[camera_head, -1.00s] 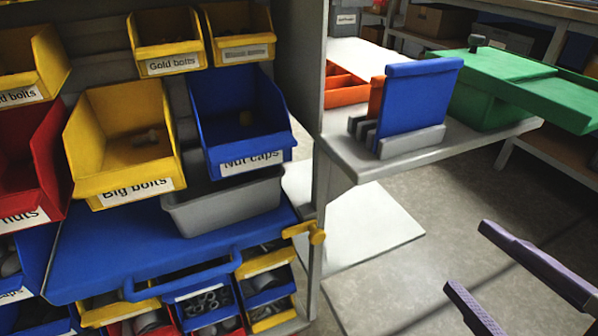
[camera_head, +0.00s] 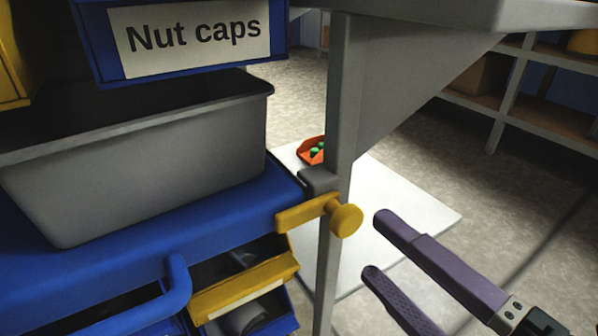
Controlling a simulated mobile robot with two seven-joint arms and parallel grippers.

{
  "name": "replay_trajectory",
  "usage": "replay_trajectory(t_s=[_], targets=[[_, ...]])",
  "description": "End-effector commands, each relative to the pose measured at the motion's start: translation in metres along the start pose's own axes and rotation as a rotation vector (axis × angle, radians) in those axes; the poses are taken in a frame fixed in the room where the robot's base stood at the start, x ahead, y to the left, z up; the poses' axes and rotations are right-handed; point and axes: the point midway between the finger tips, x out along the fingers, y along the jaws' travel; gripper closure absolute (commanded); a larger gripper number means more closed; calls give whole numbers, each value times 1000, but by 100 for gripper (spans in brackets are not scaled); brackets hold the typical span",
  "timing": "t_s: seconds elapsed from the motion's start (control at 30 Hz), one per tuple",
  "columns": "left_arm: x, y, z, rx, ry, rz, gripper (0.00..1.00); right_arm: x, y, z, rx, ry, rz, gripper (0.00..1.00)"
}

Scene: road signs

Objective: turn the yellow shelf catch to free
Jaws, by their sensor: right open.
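The yellow shelf catch (camera_head: 300,213) is a flat bar with a round knob (camera_head: 346,219) at its right end. It sits at the grey post, and its bar reaches left, roughly level, across the front corner of the blue shelf (camera_head: 215,215). My right gripper (camera_head: 377,245) comes in from the lower right. Its two purple fingers are apart, with nothing between them. The fingertips are a little right of and below the knob and look apart from it. My left gripper is out of view.
A grey bin (camera_head: 150,165) stands on the blue shelf under a blue "Nut caps" bin (camera_head: 190,40). A blue handle (camera_head: 178,285) is on the shelf front, with small bins below. The grey post (camera_head: 345,100) rises behind the catch. An orange tray (camera_head: 312,151) lies beyond.

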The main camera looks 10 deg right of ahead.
Motion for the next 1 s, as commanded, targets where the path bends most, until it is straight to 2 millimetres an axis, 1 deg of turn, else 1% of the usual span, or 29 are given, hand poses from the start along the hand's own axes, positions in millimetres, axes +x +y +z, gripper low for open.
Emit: replay_trajectory(t_s=[0.03, 0.1, 0.2, 0.3, 0.47, 0.7, 1.0], targets=[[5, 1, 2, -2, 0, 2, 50, 12, -1, 0, -3, 2, 6, 29], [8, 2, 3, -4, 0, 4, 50, 25, -1, 0, -1, 1, 6, 29], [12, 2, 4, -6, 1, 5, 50, 41, -1, 0, -1, 0, 4, 29], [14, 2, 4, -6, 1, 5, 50, 52, -1, 0, 1, 0, 1, 29], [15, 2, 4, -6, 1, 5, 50, 59, 0, 0, 2, -1, -1, 29], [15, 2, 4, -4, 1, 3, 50, 60, 0, 0, 2, -1, -1, 30], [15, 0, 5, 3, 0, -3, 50, 59, 0, 0, 2, -1, -1, 64]])
